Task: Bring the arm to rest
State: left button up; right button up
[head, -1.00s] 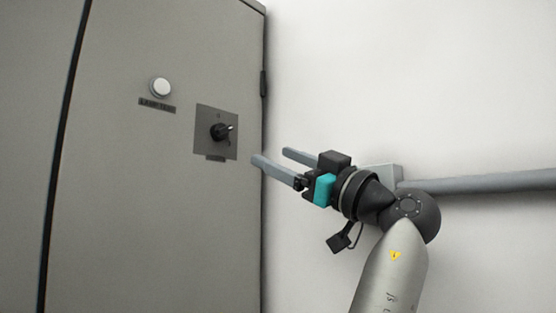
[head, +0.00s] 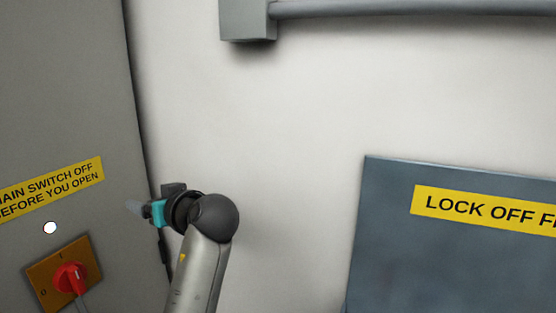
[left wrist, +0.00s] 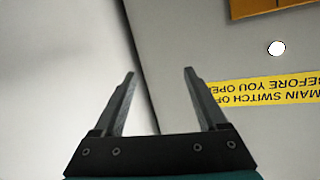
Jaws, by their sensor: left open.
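My left gripper (head: 134,208) is in front of the right edge of a grey cabinet (head: 60,90) in the head view, with the arm coming up from below. In the left wrist view its two fingers (left wrist: 158,72) stand wide apart with nothing between them. The cabinet's edge runs behind the fingers, apart from them as far as I can tell. My right gripper is not in view.
The cabinet carries a red rotary switch (head: 70,278) on an orange plate, a white round button or lamp (head: 50,228) and a yellow label (head: 52,188). A blue-grey box (head: 450,260) with a yellow label is at right. A grey conduit (head: 400,9) runs above. Bare wall lies between.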

pick_arm(q)
jog(key=s+d+f+m+g+h, duration=0.1)
jog(key=s+f+m+h, duration=0.1)
jog(key=s+f, duration=0.35)
jog(key=s+f+m+g+h, duration=0.1)
jog(key=s+f+h, duration=0.1)
jog(key=f, duration=0.6)
jog(key=s+d+f+m+h, duration=0.1)
jog(key=s+f+m+h, duration=0.1)
jog(key=s+f, duration=0.35)
jog(key=s+d+f+m+g+h, duration=0.25)
jog(key=s+f, duration=0.35)
jog(key=s, duration=0.4)
jog(key=s+d+f+m+g+h, duration=0.25)
jog(key=s+f, duration=0.25)
jog(key=s, duration=0.5)
notch_tip(320, 180, down, 31)
jog(key=s+d+b, duration=0.1)
jog(key=s+b, duration=0.1)
jog(key=b, duration=0.7)
jog(key=s+a+f+g+b, duration=0.1)
jog(key=s+f+b, duration=0.3)
jog(key=s+f, duration=0.3)
jog(key=s+a+f+g+b, duration=0.1)
jog(key=s+f+b, duration=0.2)
jog(key=s+f, duration=0.5)
notch_tip(320, 180, down, 7)
jog(key=shift+s+a+r+b, duration=0.1)
jog(key=shift+s+a+b, duration=0.2)
jog(key=shift+b, duration=0.05)
